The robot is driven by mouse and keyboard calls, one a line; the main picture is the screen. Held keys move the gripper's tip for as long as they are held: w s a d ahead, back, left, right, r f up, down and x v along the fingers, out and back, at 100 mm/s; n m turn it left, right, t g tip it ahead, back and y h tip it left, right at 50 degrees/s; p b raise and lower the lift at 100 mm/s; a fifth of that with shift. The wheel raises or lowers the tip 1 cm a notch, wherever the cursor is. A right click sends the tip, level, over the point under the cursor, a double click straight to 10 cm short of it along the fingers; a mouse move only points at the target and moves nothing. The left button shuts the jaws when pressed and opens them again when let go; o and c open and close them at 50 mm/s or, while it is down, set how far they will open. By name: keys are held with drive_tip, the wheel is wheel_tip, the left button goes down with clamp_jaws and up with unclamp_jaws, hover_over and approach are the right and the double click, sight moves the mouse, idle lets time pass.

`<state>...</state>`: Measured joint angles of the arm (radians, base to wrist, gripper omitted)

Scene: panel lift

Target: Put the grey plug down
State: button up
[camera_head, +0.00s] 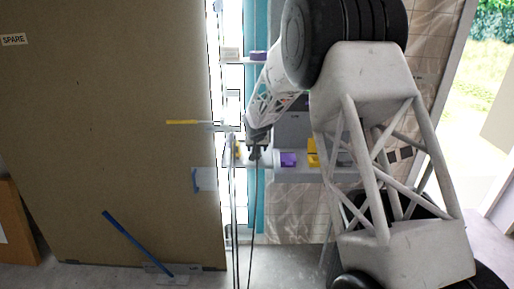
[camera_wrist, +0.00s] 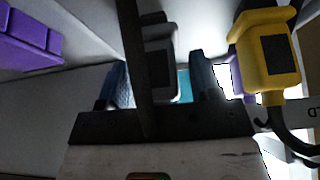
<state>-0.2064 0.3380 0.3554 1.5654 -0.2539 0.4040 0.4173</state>
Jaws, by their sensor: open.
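The grey plug (camera_wrist: 160,52) shows in the wrist view between the two fingers of my gripper (camera_wrist: 162,82), with a gap to each finger. My gripper is open around it. A dark cable (camera_wrist: 134,60) crosses in front of the plug and hides part of it. In the head view my gripper (camera_head: 256,150) is at the front of a grey shelf (camera_head: 298,169), with cables hanging below. The plug is too small to make out clearly there. I cannot tell whether it rests fully on the shelf.
A yellow plug (camera_wrist: 264,48) with a dark cable is close beside the right finger in the wrist view. Purple blocks (camera_wrist: 30,38) are on the other side. A yellow block (camera_head: 313,153) stands on the shelf. A large brown panel (camera_head: 110,130) fills the left.

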drive_tip(key=shift+r, duration=0.15)
drive_tip(key=v, duration=1.2)
idle(0.7)
drive_tip(key=s+d+r, duration=0.4)
drive_tip(key=s, duration=0.5)
drive_tip(key=s+d+r+g, duration=0.1)
drive_tip(key=s+d+r, duration=0.25)
drive_tip(key=s, duration=0.55)
drive_tip(key=s+d+r, duration=0.4)
drive_tip(key=s+d, duration=0.1)
drive_tip(key=s, duration=0.4)
drive_tip(key=s+d+f+g, duration=0.1)
drive_tip(key=s+d+f, duration=0.1)
drive_tip(key=s, duration=1.4)
drive_tip(key=s+d+f+g, duration=0.1)
drive_tip(key=s+d, duration=0.3)
drive_tip(key=s, duration=1.2)
drive_tip(key=shift+f, duration=0.55)
